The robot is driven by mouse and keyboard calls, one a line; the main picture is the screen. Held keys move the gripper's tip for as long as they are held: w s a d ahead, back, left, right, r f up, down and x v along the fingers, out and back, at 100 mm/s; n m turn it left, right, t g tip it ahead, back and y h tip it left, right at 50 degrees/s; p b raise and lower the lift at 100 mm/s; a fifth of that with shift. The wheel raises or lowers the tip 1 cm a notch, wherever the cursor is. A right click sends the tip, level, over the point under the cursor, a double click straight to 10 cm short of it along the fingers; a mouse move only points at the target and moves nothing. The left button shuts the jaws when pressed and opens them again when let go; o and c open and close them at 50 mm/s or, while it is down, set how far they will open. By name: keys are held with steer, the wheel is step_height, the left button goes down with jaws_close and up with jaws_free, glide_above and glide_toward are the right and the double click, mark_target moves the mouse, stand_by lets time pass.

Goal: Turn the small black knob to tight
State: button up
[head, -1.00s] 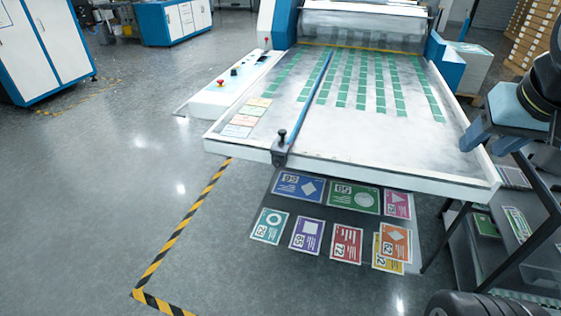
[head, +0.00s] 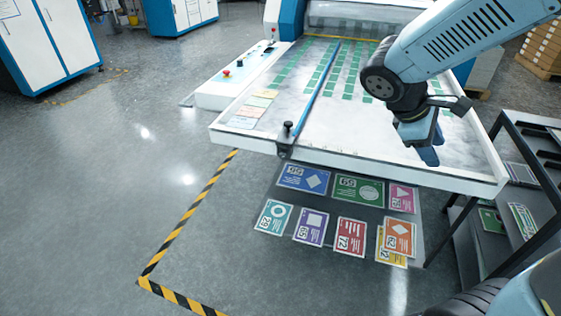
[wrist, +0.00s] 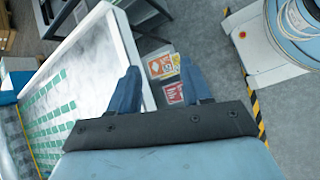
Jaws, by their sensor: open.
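A small black knob (head: 288,127) stands upright on a dark clamp (head: 285,149) at the near edge of the white table, at the front end of a long blue bar (head: 322,87). My gripper (head: 430,156) hangs over the right front part of the table, well to the right of the knob and apart from it. In the wrist view my gripper (wrist: 158,68) has its two blue fingers apart with nothing between them. The knob is not seen in the wrist view. Whether it is tight or loose cannot be told.
A side control panel (head: 235,80) with a red button lies left of the table. Several coloured cards (head: 335,215) lie below the table's front edge. A dark rack (head: 510,215) stands at the right. The floor at left is clear, with yellow-black tape (head: 190,215).

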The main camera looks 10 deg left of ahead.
steer(key=w+a+f+n+t+h, duration=0.3)
steer(key=w+a+f+n, duration=0.15)
steer(key=a+n, duration=0.25)
steer(key=n+t+y, duration=1)
steer(key=n+t, duration=0.3)
steer(key=n, duration=1)
glide_toward(282, 157)
steer(key=w, duration=0.8)
steer(key=shift+w+d+f, duration=0.1)
jaws_close()
